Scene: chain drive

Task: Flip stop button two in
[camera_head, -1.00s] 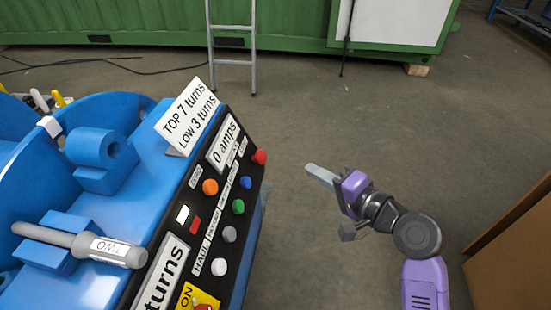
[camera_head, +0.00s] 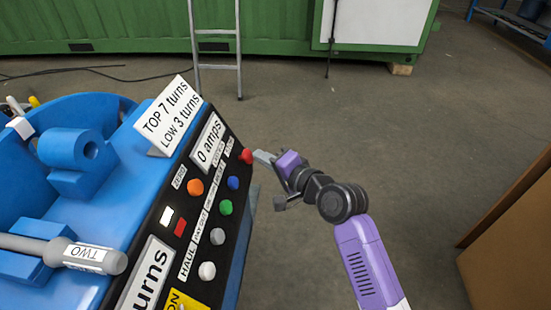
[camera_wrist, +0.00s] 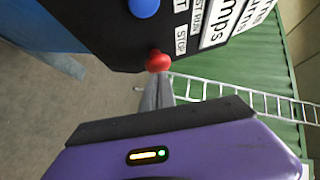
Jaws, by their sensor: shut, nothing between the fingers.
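The red stop button (camera_head: 246,156) sits at the far right edge of the black control panel, beside a STOP label. It also shows in the wrist view (camera_wrist: 158,60). My gripper (camera_head: 263,157) is shut and empty, with its tip pointing left at the button. In the wrist view the fingertips (camera_wrist: 160,83) reach up to the button's lower side. I cannot tell whether they touch it. A grey bar marked TWO (camera_head: 86,257) lies on the blue machine at the left.
Blue (camera_head: 233,183), green (camera_head: 225,207), orange (camera_head: 195,187), grey (camera_head: 217,236) and white (camera_head: 207,270) buttons share the black panel (camera_head: 190,206). A turns sign (camera_head: 168,117) stands above it. A ladder (camera_head: 217,50) leans at the back.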

